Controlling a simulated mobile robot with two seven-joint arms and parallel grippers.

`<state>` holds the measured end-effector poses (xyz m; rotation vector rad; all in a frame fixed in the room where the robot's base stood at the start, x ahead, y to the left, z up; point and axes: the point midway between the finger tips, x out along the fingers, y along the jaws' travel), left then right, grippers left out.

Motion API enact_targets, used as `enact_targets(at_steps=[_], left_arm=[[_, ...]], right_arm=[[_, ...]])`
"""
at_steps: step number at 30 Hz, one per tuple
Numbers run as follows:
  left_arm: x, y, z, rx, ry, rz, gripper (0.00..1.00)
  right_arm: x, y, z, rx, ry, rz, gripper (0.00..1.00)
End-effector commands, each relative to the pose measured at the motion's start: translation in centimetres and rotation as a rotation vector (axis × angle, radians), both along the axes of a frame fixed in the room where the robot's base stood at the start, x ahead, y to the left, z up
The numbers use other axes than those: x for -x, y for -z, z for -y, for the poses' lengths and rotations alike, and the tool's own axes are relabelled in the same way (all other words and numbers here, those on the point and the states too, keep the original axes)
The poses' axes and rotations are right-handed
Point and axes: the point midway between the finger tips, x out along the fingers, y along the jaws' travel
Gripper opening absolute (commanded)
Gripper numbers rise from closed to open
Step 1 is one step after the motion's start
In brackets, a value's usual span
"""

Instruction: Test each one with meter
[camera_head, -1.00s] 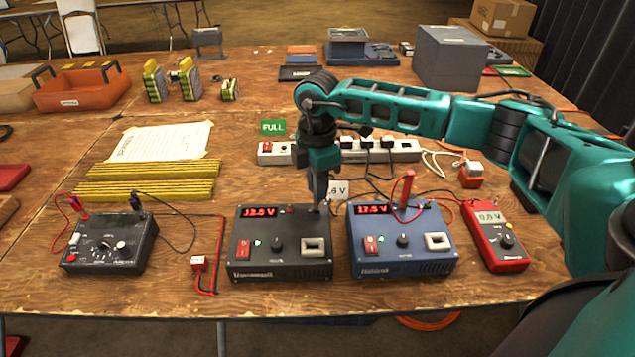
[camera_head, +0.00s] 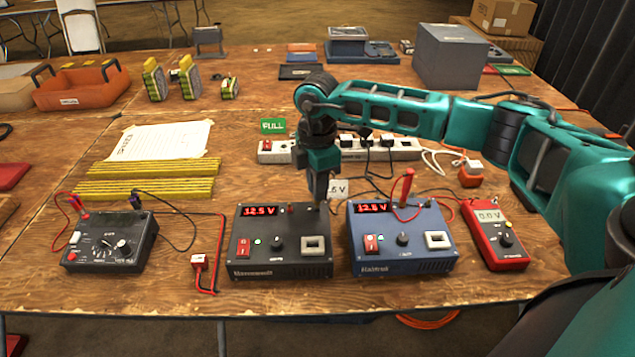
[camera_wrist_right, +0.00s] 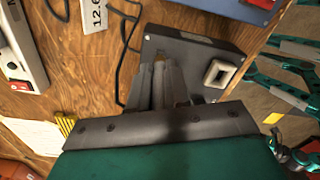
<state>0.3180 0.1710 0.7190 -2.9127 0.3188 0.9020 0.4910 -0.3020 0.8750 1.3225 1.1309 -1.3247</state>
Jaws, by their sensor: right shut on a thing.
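The red meter (camera_head: 495,235) lies at the right front and reads about 0.0 V. A red probe (camera_head: 405,188) stands upright at the top of the blue charger (camera_head: 403,255), with its lead running back. The black charger (camera_head: 280,258) stands left of the blue one; both have lit red displays. My right gripper (camera_head: 322,203) points down at the black charger's back right top edge. My left gripper is not in view.
A black analog tester (camera_head: 110,245) with red and black leads sits at left. Behind are yellow strips (camera_head: 145,180), a power strip (camera_head: 390,150) with plugs, and a green FULL card (camera_head: 273,127). Loose cables cross the right. The front table edge is close.

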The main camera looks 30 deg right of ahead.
Motion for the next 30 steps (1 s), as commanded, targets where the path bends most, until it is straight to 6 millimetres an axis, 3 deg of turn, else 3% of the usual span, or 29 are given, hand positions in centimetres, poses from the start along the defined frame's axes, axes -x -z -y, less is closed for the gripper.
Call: enact_targets(at_steps=[30], left_arm=[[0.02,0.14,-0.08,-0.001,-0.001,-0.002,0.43]], right_arm=[[-0.01,0.75,-0.01,0.000,0.000,0.000,0.00]])
